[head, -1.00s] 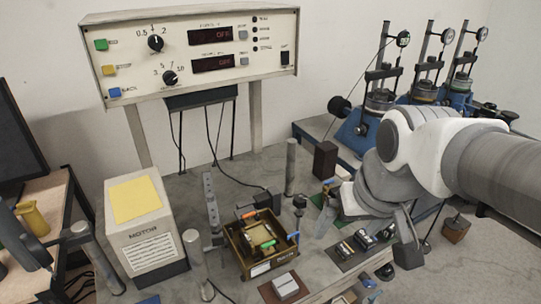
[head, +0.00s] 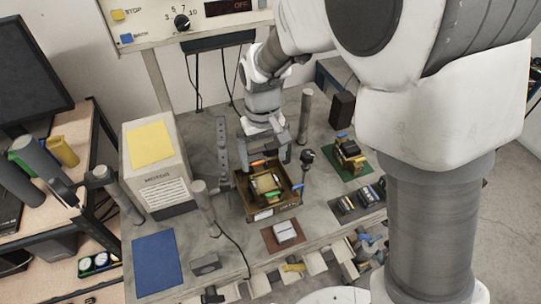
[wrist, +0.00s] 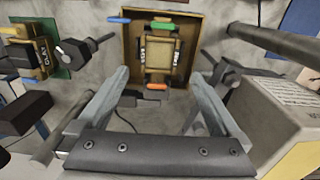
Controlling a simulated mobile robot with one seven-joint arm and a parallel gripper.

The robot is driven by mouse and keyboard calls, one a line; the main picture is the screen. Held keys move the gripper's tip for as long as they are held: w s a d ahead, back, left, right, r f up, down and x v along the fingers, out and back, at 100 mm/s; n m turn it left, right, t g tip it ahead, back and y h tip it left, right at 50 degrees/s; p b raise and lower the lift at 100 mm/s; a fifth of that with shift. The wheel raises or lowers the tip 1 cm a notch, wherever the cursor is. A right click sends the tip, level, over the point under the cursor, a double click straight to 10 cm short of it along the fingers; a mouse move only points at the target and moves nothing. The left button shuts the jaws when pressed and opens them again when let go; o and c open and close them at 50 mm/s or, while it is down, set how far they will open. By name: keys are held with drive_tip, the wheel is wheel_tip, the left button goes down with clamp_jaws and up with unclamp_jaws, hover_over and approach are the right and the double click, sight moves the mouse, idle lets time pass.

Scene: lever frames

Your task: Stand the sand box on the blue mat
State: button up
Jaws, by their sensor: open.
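The sand box (head: 266,184), tan with dark labelled sides, sits inside a brown open tray (head: 291,206). It also shows in the wrist view (wrist: 158,55). An orange piece (wrist: 155,86) and a green piece (wrist: 160,27) lie at its two ends. The blue mat (head: 157,263) lies bare at the front left of the bench. My gripper (head: 265,160) is open and empty, by the back edge of the tray. In the wrist view its spread fingers (wrist: 158,77) point toward the tray, with the box ahead between them.
A grey motor housing (head: 160,180) and a post (head: 203,203) stand left of the tray. Another post (head: 304,115) stands behind right. A green mat (head: 347,170) bears a similar ochre object. A brown mat (head: 283,236) with a grey block lies in front.

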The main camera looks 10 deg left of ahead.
sight(265, 184)
wheel_tip(265, 184, down, 10)
drive_tip(key=b, duration=0.7)
drive_tip(key=shift+f+b, duration=0.2)
drive_tip(key=shift+b, duration=0.1)
drive_tip(key=shift+s+d+f, duration=0.1)
drive_tip(key=shift+f, duration=0.15)
drive_tip(key=shift+f, duration=0.1)
drive_tip(key=shift+s, duration=0.1)
drive_tip(key=c, duration=1.5)
drive_tip(key=shift+r+p, duration=0.55)
drive_tip(key=shift+r, duration=0.4)
drive_tip(key=shift+w+r+p, duration=0.15)
drive_tip(key=shift+r+p, duration=0.95)
drive_tip(key=shift+r, duration=0.45)
drive_tip(key=shift+w+r+p, duration=0.15)
drive_tip(key=shift+r+p, duration=0.9)
drive_tip(key=shift+r, duration=0.45)
